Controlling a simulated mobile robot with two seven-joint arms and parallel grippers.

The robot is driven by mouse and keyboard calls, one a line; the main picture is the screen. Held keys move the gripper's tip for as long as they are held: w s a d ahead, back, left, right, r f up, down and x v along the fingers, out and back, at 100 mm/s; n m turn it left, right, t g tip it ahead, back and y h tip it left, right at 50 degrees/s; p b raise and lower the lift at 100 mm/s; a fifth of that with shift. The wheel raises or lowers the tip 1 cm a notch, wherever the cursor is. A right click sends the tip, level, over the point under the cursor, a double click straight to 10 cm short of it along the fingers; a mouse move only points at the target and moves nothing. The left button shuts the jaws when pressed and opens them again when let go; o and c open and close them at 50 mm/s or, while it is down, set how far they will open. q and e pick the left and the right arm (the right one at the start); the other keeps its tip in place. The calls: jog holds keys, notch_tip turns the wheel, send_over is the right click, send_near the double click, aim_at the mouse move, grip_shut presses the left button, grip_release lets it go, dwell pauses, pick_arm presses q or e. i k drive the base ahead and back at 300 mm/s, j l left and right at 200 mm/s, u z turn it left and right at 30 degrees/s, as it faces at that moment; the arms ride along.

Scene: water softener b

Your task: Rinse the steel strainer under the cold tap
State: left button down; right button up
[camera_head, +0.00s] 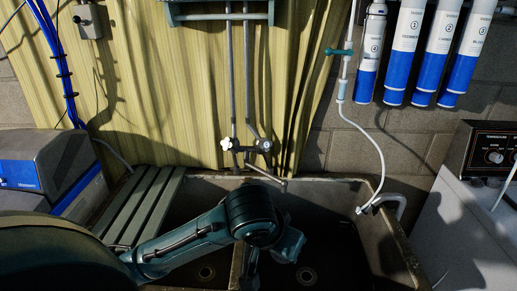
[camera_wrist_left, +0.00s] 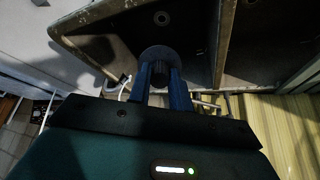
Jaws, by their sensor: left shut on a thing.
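My left gripper (camera_wrist_left: 161,82) is shut on a dark round object, which I take for the strainer (camera_wrist_left: 160,54); its steel finish is not clear in the shadow. In the head view, my left gripper (camera_head: 287,247) is over the sink's right basin, beside the divider, and the strainer is hidden there. The tap (camera_head: 246,148) is on two vertical pipes behind the sink, with a white handle (camera_head: 227,143) on the left and a dark handle (camera_head: 266,145) on the right. Its spout (camera_head: 279,183) is beyond my gripper. No water shows. My right gripper is out of view.
A white hose (camera_head: 380,165) hangs to the right rim. Blue-and-white filters (camera_head: 408,55) hang at upper right.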

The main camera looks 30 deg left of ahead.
aim_at(264, 144)
jog(key=u, duration=0.35)
jog(key=k+u, duration=0.15)
jog(key=u, duration=0.2)
jog(key=j+u, duration=0.1)
jog(key=u, duration=0.25)
jog(key=k, duration=0.05)
